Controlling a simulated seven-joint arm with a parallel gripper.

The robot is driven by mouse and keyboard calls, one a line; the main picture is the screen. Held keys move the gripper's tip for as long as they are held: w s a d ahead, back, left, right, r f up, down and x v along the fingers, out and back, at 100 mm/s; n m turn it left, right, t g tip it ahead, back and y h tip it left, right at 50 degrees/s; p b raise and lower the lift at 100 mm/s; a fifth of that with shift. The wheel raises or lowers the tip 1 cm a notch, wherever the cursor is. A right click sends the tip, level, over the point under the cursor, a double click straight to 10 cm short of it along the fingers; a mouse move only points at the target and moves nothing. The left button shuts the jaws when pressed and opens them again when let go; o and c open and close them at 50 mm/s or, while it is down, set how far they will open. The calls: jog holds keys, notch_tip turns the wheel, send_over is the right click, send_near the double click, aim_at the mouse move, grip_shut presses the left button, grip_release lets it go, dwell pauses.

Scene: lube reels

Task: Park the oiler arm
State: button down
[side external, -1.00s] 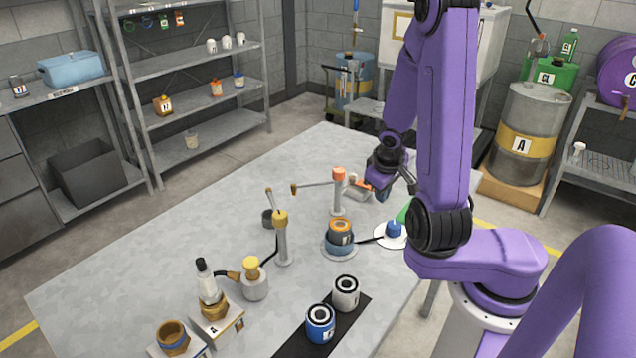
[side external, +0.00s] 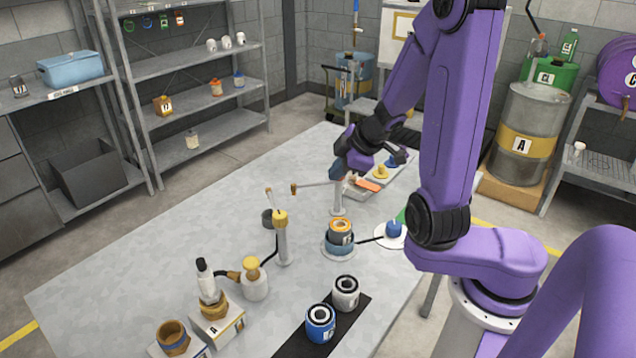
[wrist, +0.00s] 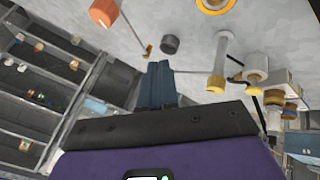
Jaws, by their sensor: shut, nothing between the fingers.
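Two posts with swing arms stand on the table; I cannot tell which is the oiler arm. The orange-topped post (side external: 337,198) has a thin arm (side external: 313,185) reaching left to a brown tip (side external: 293,189). Its orange cap (wrist: 103,12) shows in the wrist view; my gripper covers it in the side view. The yellow-topped post (side external: 281,240) has a short arm (side external: 269,198) beside a dark cup (side external: 267,217); it also shows in the wrist view (wrist: 217,70). My gripper (side external: 336,173) is shut and empty near the top of the orange-capped post. Contact is unclear.
A reel stack (side external: 340,236) stands right of the posts, near a white disc with a blue piece (side external: 393,230). A tray (side external: 400,172) with coloured parts lies behind. Blue and white reels (side external: 320,322) are on a black mat. The table's left part is clear.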

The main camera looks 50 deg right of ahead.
jog(key=w+d+f, duration=0.2)
jog(key=w+f, duration=0.5)
jog(key=f, duration=0.1)
jog(key=shift+w+d, duration=0.4)
dwell(0.4)
dwell(0.3)
jog(key=shift+w+d+m+h, duration=0.15)
jog(key=shift+w+d+m, duration=0.1)
jog(key=shift+w, duration=0.2)
jog(key=shift+w+d+m+h, duration=0.15)
jog(key=shift+w+m, duration=0.1)
jog(key=shift+w, duration=0.15)
